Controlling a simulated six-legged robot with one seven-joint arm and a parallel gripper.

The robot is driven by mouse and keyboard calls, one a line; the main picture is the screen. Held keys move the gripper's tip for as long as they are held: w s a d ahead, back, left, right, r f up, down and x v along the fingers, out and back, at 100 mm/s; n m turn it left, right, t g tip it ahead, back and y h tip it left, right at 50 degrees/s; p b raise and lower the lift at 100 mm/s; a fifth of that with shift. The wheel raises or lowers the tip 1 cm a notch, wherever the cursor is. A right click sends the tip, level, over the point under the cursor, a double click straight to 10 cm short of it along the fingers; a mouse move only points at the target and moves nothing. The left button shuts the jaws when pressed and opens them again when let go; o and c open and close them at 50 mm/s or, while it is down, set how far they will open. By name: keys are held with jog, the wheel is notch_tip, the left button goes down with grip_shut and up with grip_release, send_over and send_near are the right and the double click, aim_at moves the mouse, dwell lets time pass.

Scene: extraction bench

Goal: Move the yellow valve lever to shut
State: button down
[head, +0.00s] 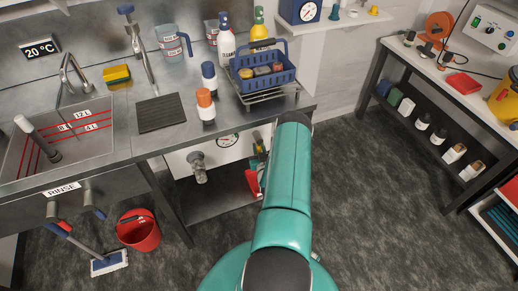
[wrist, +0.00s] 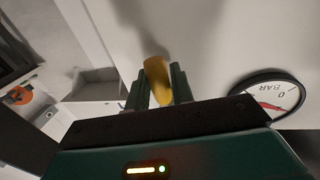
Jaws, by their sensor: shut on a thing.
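In the wrist view the yellow valve lever (wrist: 158,80) stands between the two dark green fingers of my gripper (wrist: 160,92), which are shut on it. The lever's upper end sticks out past the fingertips. Its pivot and the valve body are hidden, so I cannot tell the lever's angle to the pipe. In the head view my arm covers most of this spot under the bench edge. A small yellow piece (head: 259,149) shows just left of the arm, perhaps part of the lever.
A round BAR gauge (wrist: 270,99) is on the pale panel close right of my gripper; it also shows in the head view (head: 228,140). A grey pipe fitting (head: 198,167) juts from the panel to the left. A red bucket (head: 139,232) and mop (head: 108,263) stand on the floor.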

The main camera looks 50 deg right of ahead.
jog(key=shift+a, duration=0.1)
jog(key=a+m, duration=0.1)
jog(key=m, duration=0.2)
jog(key=w+a+r+m+y, duration=0.1)
jog(key=m, duration=0.1)
jog(key=w+a+r+m+y, duration=0.1)
jog(key=m, duration=0.2)
jog(key=shift+a+m, duration=0.25)
jog(key=shift+m, duration=0.05)
jog(key=m, duration=0.1)
jog(key=r+m, duration=0.1)
jog(key=a+m+y, duration=0.1)
jog(key=m, duration=0.1)
jog(key=shift+w+r, duration=0.35)
jog(key=shift+r, duration=0.05)
jog(key=shift+w+a+r+m+y, duration=0.1)
jog(key=shift+r+m+y, duration=0.1)
jog(key=shift+r+m, duration=0.45)
jog(key=shift+a+r+m+y, duration=0.1)
jog(key=shift+r+m+y, duration=0.15)
jog(key=shift+m, duration=0.7)
jog(key=shift+r, duration=0.1)
jog(key=c, duration=1.3)
grip_release()
jog(key=shift+o, duration=0.2)
